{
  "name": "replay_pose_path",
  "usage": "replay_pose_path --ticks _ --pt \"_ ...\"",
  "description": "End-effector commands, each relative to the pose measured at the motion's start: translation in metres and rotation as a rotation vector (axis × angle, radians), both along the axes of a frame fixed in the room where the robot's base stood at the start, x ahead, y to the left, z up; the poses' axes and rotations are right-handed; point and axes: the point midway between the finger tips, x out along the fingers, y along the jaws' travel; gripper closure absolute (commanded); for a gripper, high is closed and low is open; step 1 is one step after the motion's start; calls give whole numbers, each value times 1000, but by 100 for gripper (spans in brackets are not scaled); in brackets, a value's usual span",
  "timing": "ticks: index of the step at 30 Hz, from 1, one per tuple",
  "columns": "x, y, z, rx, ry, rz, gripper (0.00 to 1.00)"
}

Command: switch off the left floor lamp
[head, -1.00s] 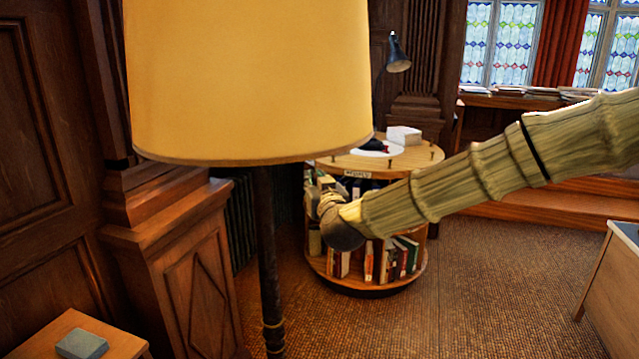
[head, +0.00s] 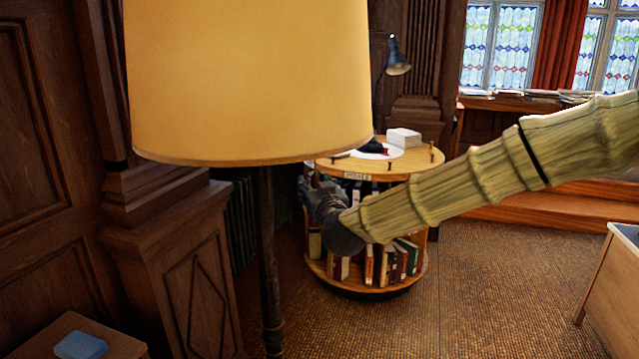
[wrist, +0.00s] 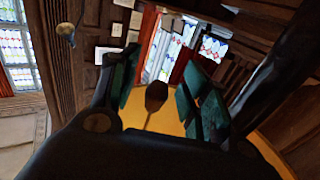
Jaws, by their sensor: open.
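The floor lamp, with a large yellow shade (head: 250,80) and a dark post (head: 268,260), stands close in front in the head view. It is the only floor lamp I see. My gripper (head: 310,190) is right of the post and below the shade's rim in that view. In the wrist view my gripper (wrist: 160,100) has its green-padded fingers spread apart. A small brown knob (wrist: 156,95) shows between them, in front of a yellow surface that looks like the shade. I cannot tell whether the fingers touch the knob.
A round bookcase (head: 425,160) with books and a white box (head: 404,137) stands behind my gripper. A wooden pillar base (head: 180,260) is left of the post. A small table (head: 110,340) with a blue block (head: 80,345) is at lower left.

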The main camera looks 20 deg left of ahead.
Motion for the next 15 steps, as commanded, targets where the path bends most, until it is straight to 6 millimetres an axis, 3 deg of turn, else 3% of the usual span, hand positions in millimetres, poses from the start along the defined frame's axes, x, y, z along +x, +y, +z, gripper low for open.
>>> replay_pose_path --ticks 15 --pt "-29 -17 0 -1 -1 1 54"
